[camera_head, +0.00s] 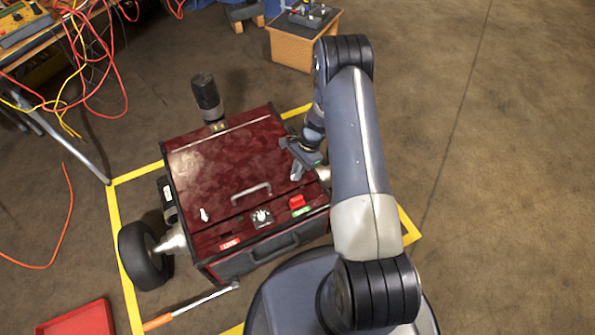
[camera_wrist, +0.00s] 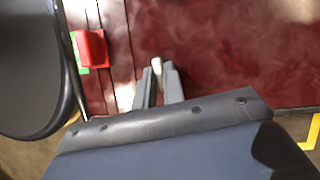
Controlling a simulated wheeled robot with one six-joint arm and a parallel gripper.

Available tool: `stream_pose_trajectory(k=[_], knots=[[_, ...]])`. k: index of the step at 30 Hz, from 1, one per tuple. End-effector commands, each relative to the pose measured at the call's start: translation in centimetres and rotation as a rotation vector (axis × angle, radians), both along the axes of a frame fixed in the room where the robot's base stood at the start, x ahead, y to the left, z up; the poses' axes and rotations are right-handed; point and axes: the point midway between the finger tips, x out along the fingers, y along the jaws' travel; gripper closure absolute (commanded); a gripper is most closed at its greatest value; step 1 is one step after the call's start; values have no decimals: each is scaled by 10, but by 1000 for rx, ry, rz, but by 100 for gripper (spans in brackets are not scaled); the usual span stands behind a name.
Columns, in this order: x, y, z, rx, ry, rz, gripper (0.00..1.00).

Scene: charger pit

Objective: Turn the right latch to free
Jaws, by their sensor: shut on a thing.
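The dark red box (camera_head: 215,165) stands on the floor inside a yellow taped outline. My gripper (camera_head: 297,173) is at the right side of its lid and points down. In the wrist view my gripper (camera_wrist: 159,82) has its two fingers close around a small pale piece, the right latch (camera_wrist: 157,66). The fingers hide most of the latch, so its turn angle cannot be told. The left latch (camera_head: 204,214), small and white, shows on the lid's left front. A metal handle (camera_head: 251,193) lies between the latches.
A red switch (camera_head: 297,201) with a green label sits just in front of my gripper; the switch also shows in the wrist view (camera_wrist: 91,48). A black cylinder (camera_head: 207,97) rises behind the box. Floor at right is clear.

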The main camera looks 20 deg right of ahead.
Motion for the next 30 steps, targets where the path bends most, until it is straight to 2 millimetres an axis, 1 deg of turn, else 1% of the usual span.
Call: stream_pose_trajectory(k=[3, 30], knots=[[1, 1, -2, 4, 0, 98, 100], [4, 4, -1, 31, 8, 951, 100]])
